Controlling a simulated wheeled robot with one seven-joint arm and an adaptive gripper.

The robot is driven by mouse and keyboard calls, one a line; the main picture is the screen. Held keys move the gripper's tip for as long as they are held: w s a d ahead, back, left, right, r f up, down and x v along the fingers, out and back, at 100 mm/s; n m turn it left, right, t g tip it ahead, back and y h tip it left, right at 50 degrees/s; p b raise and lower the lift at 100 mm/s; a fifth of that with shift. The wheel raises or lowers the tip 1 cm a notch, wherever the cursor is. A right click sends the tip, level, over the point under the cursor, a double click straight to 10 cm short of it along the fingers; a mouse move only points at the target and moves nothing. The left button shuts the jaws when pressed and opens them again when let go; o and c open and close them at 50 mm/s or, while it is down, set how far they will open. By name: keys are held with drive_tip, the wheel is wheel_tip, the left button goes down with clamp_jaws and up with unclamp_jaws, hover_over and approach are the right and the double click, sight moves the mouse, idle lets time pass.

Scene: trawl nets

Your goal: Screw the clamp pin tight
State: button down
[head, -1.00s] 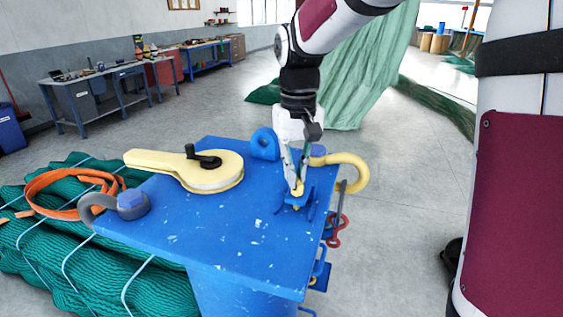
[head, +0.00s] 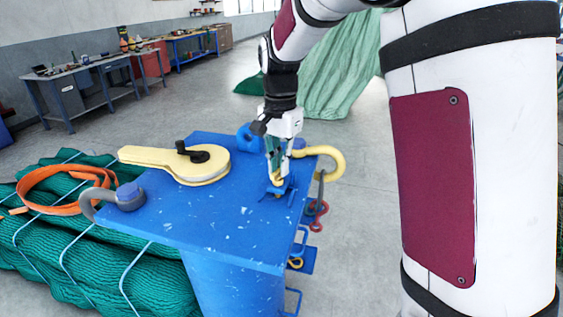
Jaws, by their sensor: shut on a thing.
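My gripper (head: 276,177) points straight down at the far right part of the blue bench top (head: 215,225). Its fingers are shut on the small yellow head of the clamp pin (head: 277,182). The pin stands in a small blue clamp (head: 275,191) near the bench's right edge. The fingers cover most of the pin, and its thread is hidden, so how deep it sits cannot be told.
A yellow teardrop-shaped piece with a black crank (head: 180,164) lies left of my gripper. A grey shackle (head: 95,205) is at the left corner. A yellow hook (head: 328,158) and red shackle (head: 317,213) are at the right edge. Green netting (head: 130,270) lies left.

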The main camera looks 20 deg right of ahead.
drive_tip(key=m, duration=0.2)
drive_tip(key=m+p, duration=0.1)
drive_tip(key=shift+s+r+m, duration=0.15)
drive_tip(key=shift+r+m, duration=0.1)
drive_tip(key=shift+m, duration=0.15)
drive_tip(key=m, duration=0.3)
drive_tip(key=shift+s+m+p, duration=0.1)
drive_tip(key=shift+m+p, duration=0.2)
drive_tip(key=m, duration=0.6)
drive_tip(key=shift+s, duration=0.25)
drive_tip(key=shift+m, duration=0.4)
drive_tip(key=c, duration=1.7)
unclamp_jaws()
drive_tip(key=shift+a, duration=0.1)
drive_tip(key=shift+f, duration=0.15)
drive_tip(key=shift+s, duration=0.1)
